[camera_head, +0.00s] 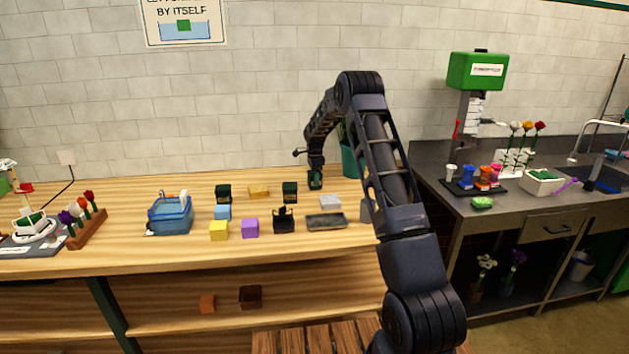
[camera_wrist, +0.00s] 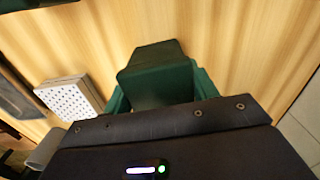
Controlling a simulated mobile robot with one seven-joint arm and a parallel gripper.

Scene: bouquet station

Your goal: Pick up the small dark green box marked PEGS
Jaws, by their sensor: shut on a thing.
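A small dark green box (camera_wrist: 160,75) sits between my gripper's fingers in the wrist view. It has a darker top, and no PEGS marking can be read on it. My gripper (camera_head: 315,181) is shut on this box at the back of the wooden table in the head view, where gripper and box blend together. The gripper body hides the box's near part in the wrist view. I cannot tell whether the box touches the table. Two other dark green boxes, a left one (camera_head: 223,193) and a right one (camera_head: 290,191), stand left of my gripper.
A white block with holes (camera_head: 330,202) and a grey tray (camera_head: 327,221) lie in front of my gripper. A black holder (camera_head: 284,220), small coloured blocks and a blue basket (camera_head: 171,215) are to the left. A green pot (camera_head: 350,162) stands close behind, right.

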